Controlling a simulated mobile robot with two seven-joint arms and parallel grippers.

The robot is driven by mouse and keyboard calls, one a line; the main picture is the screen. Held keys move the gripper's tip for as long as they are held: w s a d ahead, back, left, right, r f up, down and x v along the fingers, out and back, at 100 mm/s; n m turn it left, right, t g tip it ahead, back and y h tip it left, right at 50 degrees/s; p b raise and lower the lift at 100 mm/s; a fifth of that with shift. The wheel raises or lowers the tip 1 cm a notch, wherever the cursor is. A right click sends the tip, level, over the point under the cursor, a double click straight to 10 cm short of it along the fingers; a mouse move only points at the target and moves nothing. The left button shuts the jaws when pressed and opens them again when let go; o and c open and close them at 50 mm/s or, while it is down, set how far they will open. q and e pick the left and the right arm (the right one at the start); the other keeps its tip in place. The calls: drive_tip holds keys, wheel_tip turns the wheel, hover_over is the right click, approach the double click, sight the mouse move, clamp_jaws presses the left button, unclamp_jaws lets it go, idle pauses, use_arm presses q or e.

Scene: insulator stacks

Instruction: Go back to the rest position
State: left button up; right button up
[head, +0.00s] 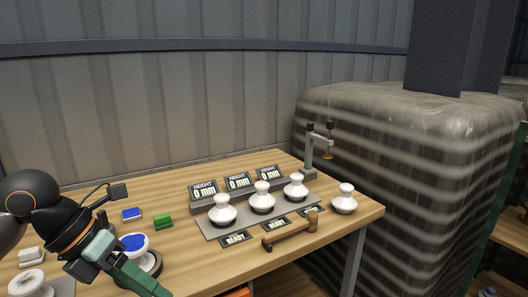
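My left gripper (140,281) comes in at the lower left over the table, with its greenish fingers pointing down to the right. From this angle I cannot tell whether the fingers are apart, and nothing is clearly seen between them. It hangs close to a round blue-topped dish (134,243), partly covering the dark ring-shaped thing beside it. My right gripper is not in view.
White insulators (222,211) stand on a grey mat before displays reading 0 mm. Another insulator (344,199) stands to the right. A mallet (290,232) lies in front. A gauge stand (311,160) is behind. A wrapped pallet (400,150) adjoins the table's right side.

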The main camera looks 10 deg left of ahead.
use_arm(q)
drive_tip(key=w+d+r+n+t+h+p, duration=0.1)
drive_tip(key=d+r+n+h, duration=0.15)
drive_tip(key=d+h, duration=0.45)
drive_tip(key=w+d+r+n+t+h+p, duration=0.1)
drive_tip(key=d+n+h+p, duration=0.1)
drive_tip(key=d+n+h, duration=0.35)
drive_tip(key=w+a+f+n+t+y+p, duration=0.1)
drive_tip(key=w+a+f+n+t+y, duration=0.15)
drive_tip(key=f+n+t+y, duration=0.65)
drive_tip(key=w+a+f+n+t+y+p, duration=0.1)
drive_tip(key=w+a+f+n+t+y, duration=0.2)
drive_tip(key=f+n, duration=0.75)
drive_tip(key=s+f+n+g+y+p, duration=0.1)
drive_tip(key=s+f+n+g+y, duration=0.3)
drive_tip(key=s+f, duration=1.3)
drive_tip(key=n+g, duration=0.3)
drive_tip(key=n, duration=0.2)
drive_tip(key=shift+d+f, duration=0.15)
drive_tip(key=shift+f, duration=0.1)
